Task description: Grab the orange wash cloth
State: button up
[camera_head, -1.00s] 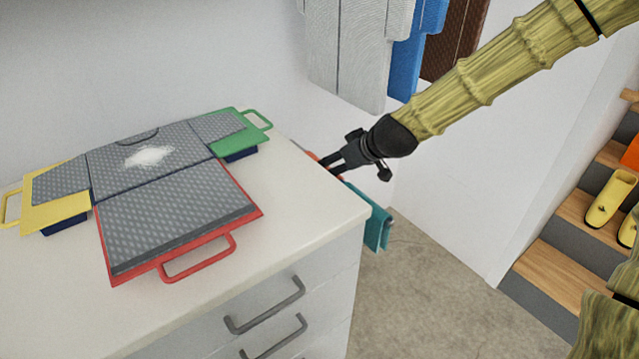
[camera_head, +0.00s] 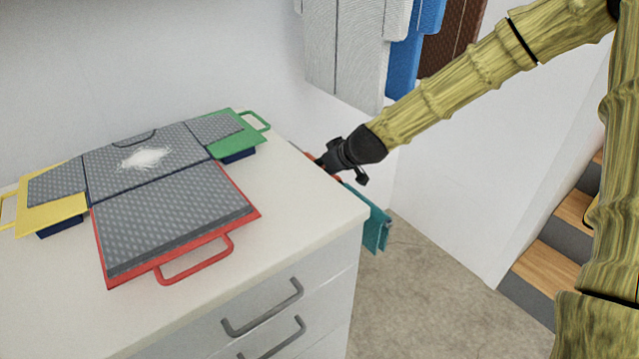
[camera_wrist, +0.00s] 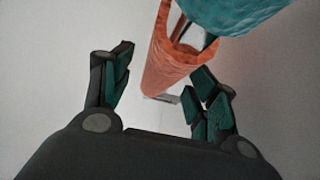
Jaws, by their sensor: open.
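The orange wash cloth (camera_wrist: 166,62) hangs folded at the top middle of the wrist view, in the gap between my two fingers. My gripper (camera_wrist: 160,78) is open, with one finger left of the cloth and one to its right; I cannot tell whether either touches it. In the head view my gripper (camera_head: 322,166) is at the far right side of the white cabinet, and its fingertips are mostly hidden. Only small bits of orange show around it there.
A teal cloth (camera_head: 374,225) hangs beside the cabinet (camera_head: 300,243), close to the orange one; it also fills the wrist view's top right (camera_wrist: 238,12). A grey case with coloured handled trays (camera_head: 170,220) covers much of the top. Hanging clothes (camera_head: 350,50) are behind; stairs (camera_head: 555,250) are right.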

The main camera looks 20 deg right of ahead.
jog(key=shift+w+a+f, duration=0.1)
jog(key=shift+w+f, duration=0.1)
jog(key=shift+w, duration=0.05)
jog(key=c, duration=1.1)
jog(key=shift+c, duration=0.4)
jog(key=shift+r, duration=0.15)
